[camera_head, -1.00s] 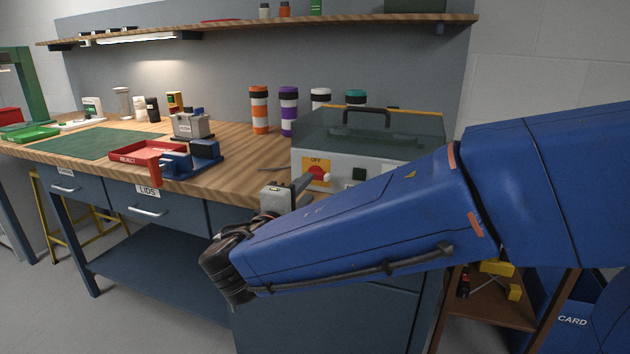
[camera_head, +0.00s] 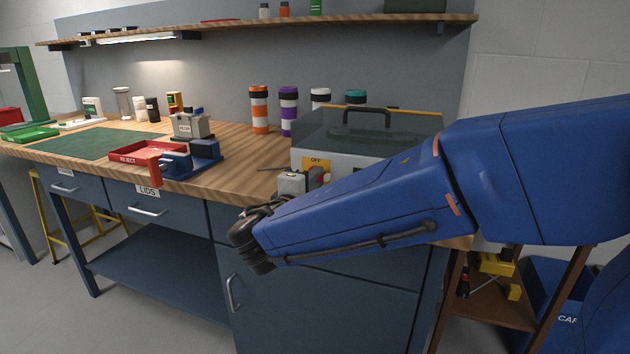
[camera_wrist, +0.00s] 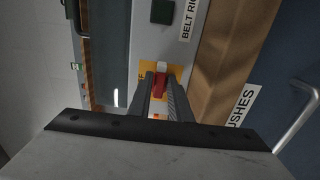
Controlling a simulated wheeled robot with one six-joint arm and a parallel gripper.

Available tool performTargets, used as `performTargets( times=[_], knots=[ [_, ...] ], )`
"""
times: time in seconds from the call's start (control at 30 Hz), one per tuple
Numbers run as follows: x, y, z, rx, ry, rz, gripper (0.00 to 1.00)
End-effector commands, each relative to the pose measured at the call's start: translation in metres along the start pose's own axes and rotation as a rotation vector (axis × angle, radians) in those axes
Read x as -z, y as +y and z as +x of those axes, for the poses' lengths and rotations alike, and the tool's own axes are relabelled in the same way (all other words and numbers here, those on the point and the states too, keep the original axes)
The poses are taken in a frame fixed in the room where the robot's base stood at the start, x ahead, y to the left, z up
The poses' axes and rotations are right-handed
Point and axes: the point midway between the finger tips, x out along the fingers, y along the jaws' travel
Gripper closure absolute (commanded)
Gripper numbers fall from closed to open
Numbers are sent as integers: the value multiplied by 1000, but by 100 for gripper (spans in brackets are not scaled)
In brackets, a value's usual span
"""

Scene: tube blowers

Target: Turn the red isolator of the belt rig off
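The belt rig (camera_head: 345,163) is a grey box with a clear dark cover on the bench's right end. Its red isolator (camera_wrist: 160,88) shows in the wrist view as a red handle on a yellow plate (camera_wrist: 177,70). In the head view the plate's OFF label (camera_head: 316,161) shows, but my gripper and arm hide most of the handle. My gripper (camera_wrist: 160,82) is at the isolator, with one finger on each side of the red handle. The fingers stand a little apart; whether they press on the handle cannot be told.
A dark green square button (camera_wrist: 162,11) sits on the same panel, near the BELT RIG label. The red REJECT tray (camera_head: 150,151) and a blue fixture (camera_head: 196,158) lie to the left on the bench. Several coloured tubes (camera_head: 289,112) stand behind. A cabinet handle (camera_wrist: 298,120) is below.

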Motion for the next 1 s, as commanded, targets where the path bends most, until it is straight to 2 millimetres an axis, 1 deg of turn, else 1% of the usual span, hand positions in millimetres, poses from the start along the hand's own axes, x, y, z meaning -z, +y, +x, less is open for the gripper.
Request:
performTargets(
  times=[0.03,0.07,0.33,0.47,0.67,1.0],
  knots=[
    [0,0,0,0,0,0,95],
    [0,0,0,0,0,0,100],
    [0,0,0,0,0,-9,100],
    [0,0,0,0,0,-42,100],
    [0,2,0,1,0,-153,100],
    [2,6,0,1,0,-460,100]
  ],
)
